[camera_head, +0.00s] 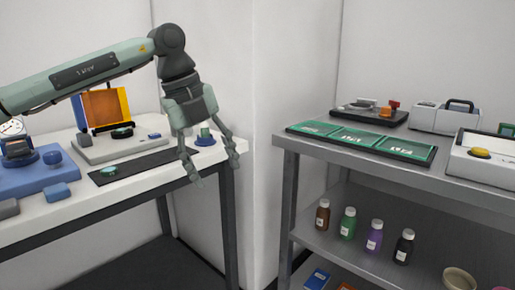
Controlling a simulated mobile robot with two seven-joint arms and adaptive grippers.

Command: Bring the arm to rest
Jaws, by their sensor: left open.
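My left arm comes in from the left above the white table (60,215) and bends down at its wrist. My left gripper (214,170) hangs fingers down over the table's right end. I cannot tell the exact gap between the fingertips and the table edge. My right gripper is not in view.
A dark mat (140,166), an orange-framed device (106,108) and a blue base with a dial (38,180) occupy the white table. A grey shelf table (350,168) stands right, holding a tray of green panels (362,141) and several bottles below. A gap separates both tables.

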